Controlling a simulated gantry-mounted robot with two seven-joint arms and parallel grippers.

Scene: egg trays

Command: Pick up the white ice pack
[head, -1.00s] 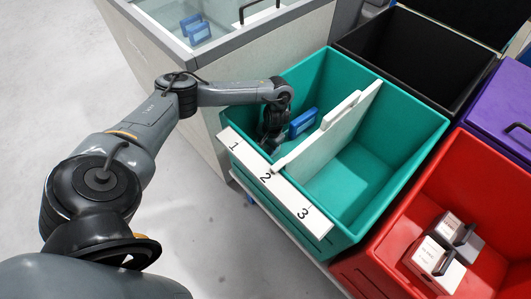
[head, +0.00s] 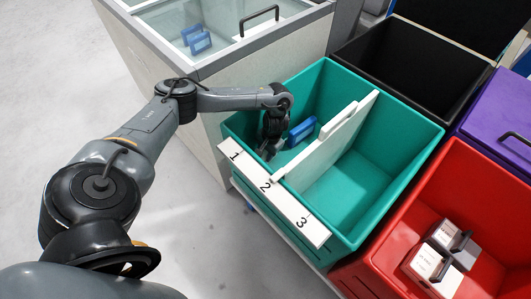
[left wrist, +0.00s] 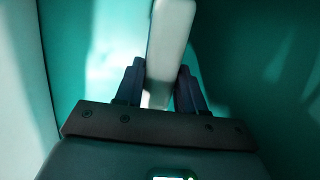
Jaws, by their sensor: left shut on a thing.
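The white ice pack (left wrist: 170,45) shows in the left wrist view as a pale upright slab between the two fingers of my left gripper (left wrist: 160,88). The fingers are shut on it. In the head view my left gripper (head: 268,150) reaches down into the left compartment of the teal bin (head: 345,205); the pack is mostly hidden there by the gripper and the bin wall. A blue pack (head: 302,131) stands just right of the gripper, inside the same compartment. My right gripper is not in view.
A white divider (head: 328,142) splits the teal bin close on the gripper's right. The bin's front rim bears a label strip (head: 289,205) numbered 1 to 3. A red bin (head: 460,190), a black bin (head: 415,60) and a glass-topped chest (head: 225,58) surround it.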

